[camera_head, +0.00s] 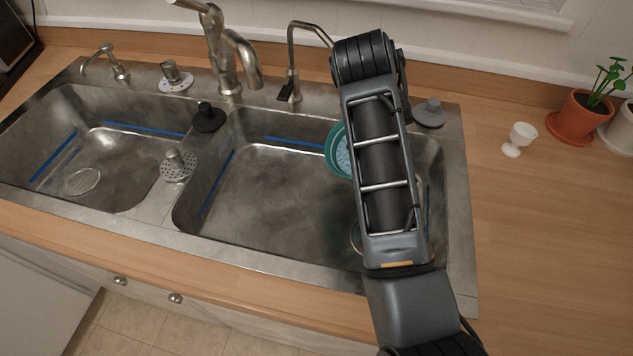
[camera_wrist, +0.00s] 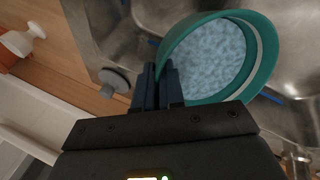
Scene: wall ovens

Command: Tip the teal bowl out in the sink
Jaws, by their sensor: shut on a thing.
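The teal bowl (camera_head: 336,150) shows partly in the head view, over the back of the right sink basin, mostly hidden behind my arm. In the wrist view the teal bowl (camera_wrist: 259,76) is seen from its open side, with a pale blue, speckled filling inside. My gripper (camera_wrist: 161,82) is shut on the bowl's rim at its left side in that view. In the head view my arm hides the gripper. The double steel sink (camera_head: 270,200) lies below, its right basin under the bowl.
The tall faucet (camera_head: 222,50) and a thin curved tap (camera_head: 292,60) stand behind the sink. A grey stopper (camera_head: 429,113) sits on the right rim, a dark one (camera_head: 208,117) on the divider.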

